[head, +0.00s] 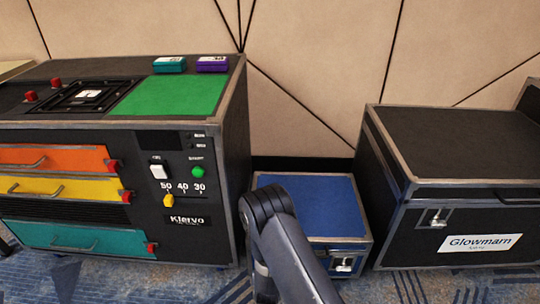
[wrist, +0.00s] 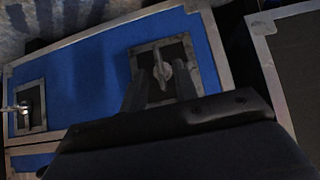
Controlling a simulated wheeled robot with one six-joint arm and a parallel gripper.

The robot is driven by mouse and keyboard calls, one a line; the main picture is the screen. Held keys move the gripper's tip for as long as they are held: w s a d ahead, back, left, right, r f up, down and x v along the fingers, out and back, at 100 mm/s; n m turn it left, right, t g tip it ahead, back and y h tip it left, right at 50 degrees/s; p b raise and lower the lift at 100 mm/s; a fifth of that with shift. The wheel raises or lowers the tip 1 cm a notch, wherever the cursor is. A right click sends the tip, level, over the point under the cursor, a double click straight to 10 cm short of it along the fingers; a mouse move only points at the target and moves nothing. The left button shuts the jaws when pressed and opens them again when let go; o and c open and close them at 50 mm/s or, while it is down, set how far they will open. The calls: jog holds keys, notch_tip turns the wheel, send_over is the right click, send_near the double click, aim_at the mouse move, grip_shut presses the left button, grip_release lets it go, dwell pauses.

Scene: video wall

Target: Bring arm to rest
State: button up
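My arm (head: 285,245) reaches down in front of the low blue case (head: 300,200) in the head view and hides part of its front. My gripper is hidden there. In the wrist view my gripper (wrist: 162,88) has its two fingers apart, pointing at the blue case (wrist: 90,85). A metal latch (wrist: 165,70) in a dark recess of the case shows between and beyond the fingertips. I cannot tell how far the tips are from it. No held object shows between the fingers.
A black cabinet (head: 235,150) with orange, yellow and teal drawers stands left of the blue case. A black "Glowmarn" case (head: 460,190) stands on its right. The wall (head: 320,70) is close behind. Patterned carpet (head: 420,288) shows in front.

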jog(key=shift+x, duration=0.95)
jog(key=shift+r, duration=0.1)
